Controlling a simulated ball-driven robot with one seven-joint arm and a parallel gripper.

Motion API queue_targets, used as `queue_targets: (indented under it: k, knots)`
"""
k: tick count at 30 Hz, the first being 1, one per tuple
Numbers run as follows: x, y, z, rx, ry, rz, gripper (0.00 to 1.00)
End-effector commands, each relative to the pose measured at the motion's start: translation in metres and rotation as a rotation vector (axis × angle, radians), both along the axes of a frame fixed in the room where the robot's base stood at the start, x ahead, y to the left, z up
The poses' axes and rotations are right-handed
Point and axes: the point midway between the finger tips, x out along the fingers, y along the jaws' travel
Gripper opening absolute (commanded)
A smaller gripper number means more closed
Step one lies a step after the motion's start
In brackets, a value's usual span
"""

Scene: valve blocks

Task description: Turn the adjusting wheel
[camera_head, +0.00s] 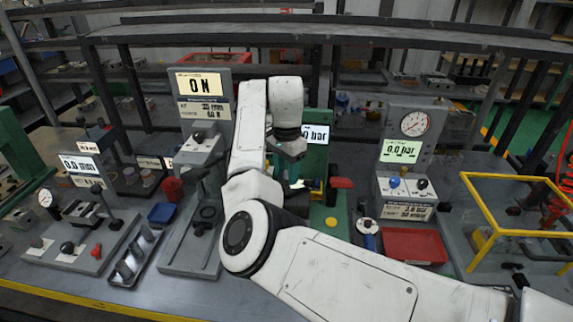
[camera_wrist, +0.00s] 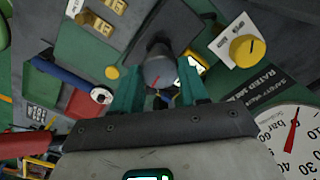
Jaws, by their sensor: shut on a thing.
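In the wrist view, a dark grey round adjusting wheel (camera_wrist: 158,66) with a small red mark sits between the teal fingers of my gripper (camera_wrist: 162,90). The fingers are closed on its two sides. In the head view, my gripper (camera_head: 291,152) reaches down at the green valve block (camera_head: 326,160), whose display (camera_head: 316,134) reads 0.0 bar with its left part hidden. My arm hides the wheel there. A dial gauge (camera_wrist: 292,132) with a red needle and a yellow knob (camera_wrist: 247,50) lie to the right of the wheel in the wrist view.
A red handle (camera_head: 341,183) sticks out right of my gripper. A grey stand with a 0 N display (camera_head: 200,83) is close on the left. A grey gauge stand (camera_head: 408,150), red tray (camera_head: 412,245) and yellow frame (camera_head: 515,232) stand right. A shelf (camera_head: 300,35) spans the back.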

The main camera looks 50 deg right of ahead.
Motion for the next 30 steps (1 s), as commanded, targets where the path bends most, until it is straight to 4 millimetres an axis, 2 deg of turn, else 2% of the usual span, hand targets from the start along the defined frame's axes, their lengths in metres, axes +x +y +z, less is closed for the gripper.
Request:
queue_targets:
  k: [3, 30]
  knots:
    - [-0.0006, -0.0008, 0.0062, -0.003, 0.002, 0.099, 0.13]
    - [0.0011, -0.0001, 0.0028, -0.001, 0.001, 0.955, 0.13]
